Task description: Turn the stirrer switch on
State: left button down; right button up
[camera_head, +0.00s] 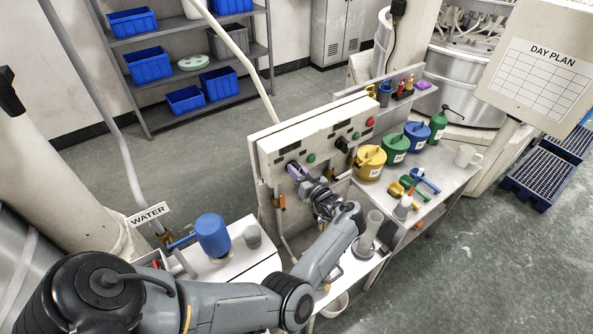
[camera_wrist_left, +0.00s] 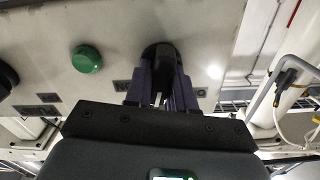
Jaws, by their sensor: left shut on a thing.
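A pale control panel (camera_head: 275,147) stands behind the bench and carries black knobs and coloured buttons. My left gripper (camera_head: 297,171) reaches its front face near the left end. In the left wrist view its purple fingers (camera_wrist_left: 161,92) are shut around a black switch knob (camera_wrist_left: 160,56), one finger on each side. The head view hides most of this knob behind the gripper. I cannot read the labels, so I cannot tell from them which switch is the stirrer's. My right gripper is not in view.
A green button (camera_wrist_left: 86,59) sits beside the held knob. Another black knob (camera_head: 342,145) and a red button (camera_head: 370,121) are farther right. Yellow (camera_head: 370,161), green (camera_head: 394,148) and blue (camera_head: 417,136) cans stand on the right bench.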

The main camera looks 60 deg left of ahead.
pick_arm(q)
jog(key=m, duration=0.4)
jog(key=shift+w+m, duration=0.15)
jog(key=shift+m, duration=0.15)
jog(key=m+p, duration=0.1)
jog(key=m, duration=0.3)
jog(key=shift+m, duration=0.3)
jog(key=shift+f, duration=0.1)
jog(key=c, duration=1)
grip_release()
jog(key=shift+c, duration=0.2)
jog(key=d+b, duration=0.3)
jog(key=d, duration=0.8)
jog(key=shift+w, duration=0.4)
